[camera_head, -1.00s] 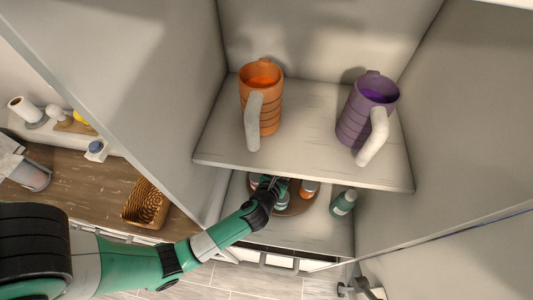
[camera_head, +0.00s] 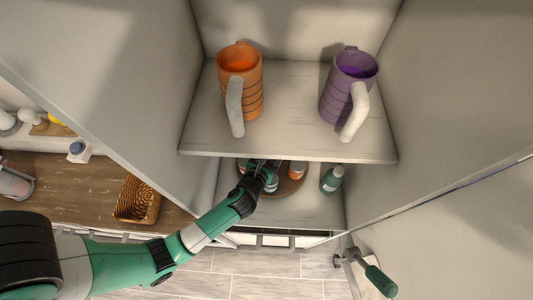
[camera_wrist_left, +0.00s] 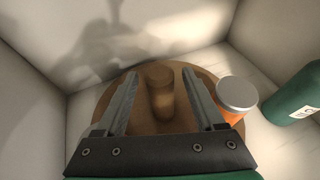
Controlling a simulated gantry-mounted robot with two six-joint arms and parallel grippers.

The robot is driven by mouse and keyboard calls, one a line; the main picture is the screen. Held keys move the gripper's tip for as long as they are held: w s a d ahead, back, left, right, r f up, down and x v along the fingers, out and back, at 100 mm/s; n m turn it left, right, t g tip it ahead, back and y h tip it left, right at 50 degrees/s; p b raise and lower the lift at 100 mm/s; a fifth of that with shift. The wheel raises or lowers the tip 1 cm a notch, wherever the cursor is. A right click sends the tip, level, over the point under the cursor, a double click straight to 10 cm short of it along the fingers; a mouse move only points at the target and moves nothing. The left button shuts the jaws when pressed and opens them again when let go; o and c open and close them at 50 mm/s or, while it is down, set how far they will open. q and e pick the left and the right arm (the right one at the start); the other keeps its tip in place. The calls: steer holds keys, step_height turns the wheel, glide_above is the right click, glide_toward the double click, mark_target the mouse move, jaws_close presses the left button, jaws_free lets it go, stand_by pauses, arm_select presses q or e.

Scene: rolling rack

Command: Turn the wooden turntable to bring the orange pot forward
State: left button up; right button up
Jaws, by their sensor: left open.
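The wooden turntable (camera_head: 291,187) is a round brown disc on the lower shelf; it also shows in the left wrist view (camera_wrist_left: 113,102). The orange pot (camera_head: 297,168) has a pale grey lid and stands near its right edge, right of my gripper in the left wrist view (camera_wrist_left: 234,116). My left gripper (camera_head: 262,170) reaches under the upper shelf and is open over the turntable. My right gripper is not in view.
A green bottle (camera_head: 332,180) stands right of the turntable. The upper shelf (camera_head: 290,125) overhangs it and carries an orange mug (camera_head: 240,75) and a purple mug (camera_head: 352,85). Side walls enclose the shelves. A wicker basket (camera_head: 137,200) sits on the wooden counter at left.

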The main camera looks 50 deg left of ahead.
arm_select(q)
steer(key=v, duration=1)
steer(key=shift+s, duration=0.25)
steer(key=shift+d+r, duration=0.1)
